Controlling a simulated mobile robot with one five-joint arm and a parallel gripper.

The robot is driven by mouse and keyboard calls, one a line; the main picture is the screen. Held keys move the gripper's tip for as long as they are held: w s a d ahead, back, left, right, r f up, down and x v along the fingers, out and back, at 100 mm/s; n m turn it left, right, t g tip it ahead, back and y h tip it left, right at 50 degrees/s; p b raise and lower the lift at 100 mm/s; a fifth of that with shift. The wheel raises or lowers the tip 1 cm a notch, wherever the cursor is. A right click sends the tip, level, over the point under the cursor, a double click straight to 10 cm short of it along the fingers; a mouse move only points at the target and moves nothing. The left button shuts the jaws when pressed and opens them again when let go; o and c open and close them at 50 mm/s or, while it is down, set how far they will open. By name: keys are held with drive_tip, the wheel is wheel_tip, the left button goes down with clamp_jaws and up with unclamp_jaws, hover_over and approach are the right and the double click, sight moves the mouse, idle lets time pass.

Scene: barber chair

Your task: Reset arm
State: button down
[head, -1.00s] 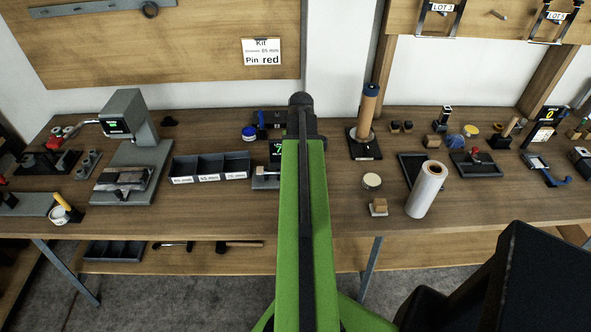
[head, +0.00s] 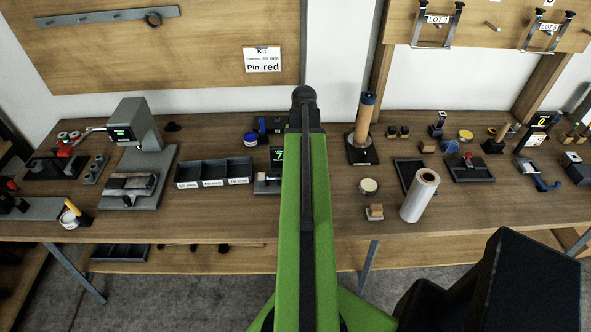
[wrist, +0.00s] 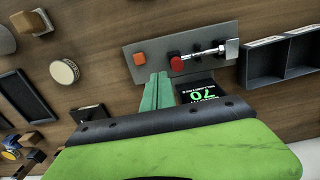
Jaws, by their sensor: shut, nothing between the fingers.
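My green arm extends forward over the workbench (head: 110,226) in the head view, and it hides my gripper's fingers there. In the wrist view my gripper (wrist: 157,80) shows as two pale green fingers pressed together with nothing between them. Its tips are beside a grey fixture plate (wrist: 148,54) that carries an orange button, a red knob and a metal rod. A small dark display (wrist: 201,92) with green digits lies just right of the fingers. Whether the fingers touch the plate cannot be told.
A three-part black tray (head: 213,171) and a grey press (head: 140,130) stand left of my arm. Right of it are a wooden post on a black base (head: 362,135), a white roll (head: 419,195), a round tin (head: 368,186) and a small block (head: 375,212).

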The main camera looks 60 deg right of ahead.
drive_tip(key=shift+r+p, duration=0.4)
drive_tip(key=shift+r, duration=0.45)
drive_tip(key=w+a+n, duration=0.5)
drive_tip(key=w+a, duration=1.3)
drive_tip(key=a, duration=0.2)
drive_tip(key=w+a+n, duration=0.2)
drive_tip(key=a+n, duration=0.3)
drive_tip(key=a, duration=2.4)
drive_tip(key=shift+a+n, duration=0.35)
drive_tip(key=shift+n, duration=0.05)
